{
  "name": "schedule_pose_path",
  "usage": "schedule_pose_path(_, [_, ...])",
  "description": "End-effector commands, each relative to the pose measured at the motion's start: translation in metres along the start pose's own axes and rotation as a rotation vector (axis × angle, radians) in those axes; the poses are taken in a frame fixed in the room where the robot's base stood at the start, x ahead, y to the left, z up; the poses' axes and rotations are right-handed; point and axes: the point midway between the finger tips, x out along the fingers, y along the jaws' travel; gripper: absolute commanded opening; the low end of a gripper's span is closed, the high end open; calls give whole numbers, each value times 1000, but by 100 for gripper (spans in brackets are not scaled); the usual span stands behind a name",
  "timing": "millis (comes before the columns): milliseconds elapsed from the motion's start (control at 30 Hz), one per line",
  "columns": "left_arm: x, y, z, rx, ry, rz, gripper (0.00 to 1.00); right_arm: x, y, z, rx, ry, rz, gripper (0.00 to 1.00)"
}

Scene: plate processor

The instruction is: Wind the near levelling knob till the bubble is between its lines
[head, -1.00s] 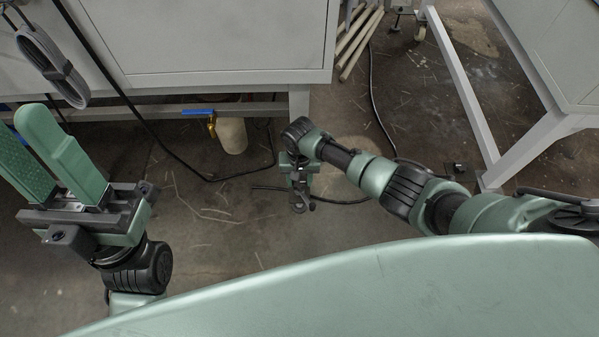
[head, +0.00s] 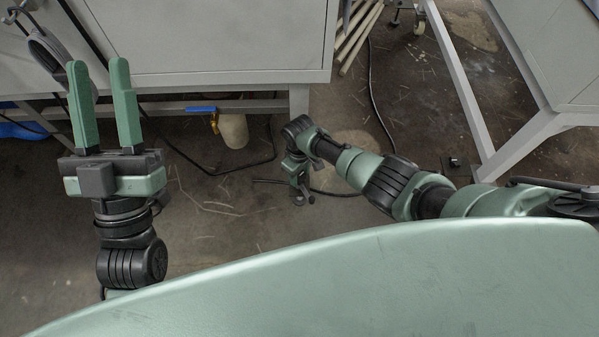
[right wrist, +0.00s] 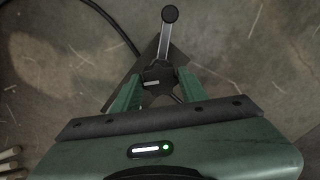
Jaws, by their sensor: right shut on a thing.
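My right gripper (right wrist: 157,88) points down low over the floor and is shut on the dark hub of a crank-like knob (right wrist: 158,76). A metal arm runs up from the hub to a round black grip (right wrist: 170,14) in the right wrist view. A dark flat plate lies behind the hub. In the head view the right gripper (head: 301,184) is small, with the dark knob (head: 303,198) at its tip. My left gripper (head: 97,64) is open and empty, its two green fingers pointing up the picture before the grey cabinet. I see no bubble or lines.
A grey cabinet (head: 210,45) stands across the back, with a blue-handled valve (head: 202,109) and a pale container (head: 233,131) under it. A white-framed bench (head: 456,80) stands at right. Black cables cross the concrete floor. Pale rods (head: 356,40) lie near the cabinet.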

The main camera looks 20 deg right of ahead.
Motion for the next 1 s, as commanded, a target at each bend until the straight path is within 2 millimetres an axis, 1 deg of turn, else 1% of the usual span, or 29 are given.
schedule_pose_path(200, [0, -1, 7, 2, -39, -1, 36, 1, -2, 2, -205, -4, -4, 2])
schedule_pose_path(600, [0, -2, 12, 4, -62, -2, 36, 1, -2, 2, -575, -3, -4, 2])
schedule_pose_path(800, [0, -2, 11, 4, -56, -2, 36, 1, -2, 1, -723, -2, -4, 2])
schedule_pose_path(1000, [0, -2, 8, 4, -44, -2, 36, 1, -2, 1, -826, -2, -4, 2])
